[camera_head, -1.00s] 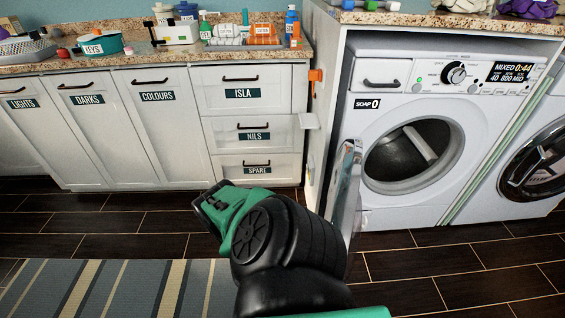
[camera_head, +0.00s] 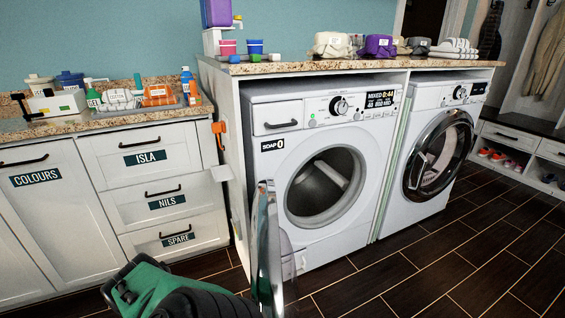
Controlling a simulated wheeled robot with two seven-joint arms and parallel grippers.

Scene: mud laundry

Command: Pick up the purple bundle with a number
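A purple bundle (camera_head: 376,48) lies on the granite counter above the washing machines, in a row with other bundles. A small pale mark shows on its right side, too small to read.
A cream bundle (camera_head: 331,45), a grey bundle (camera_head: 418,45) and a folded white stack (camera_head: 455,47) share the counter (camera_head: 290,66). The left washer's open door (camera_head: 268,250) sticks out beside my arm. Dark floor at the right is clear.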

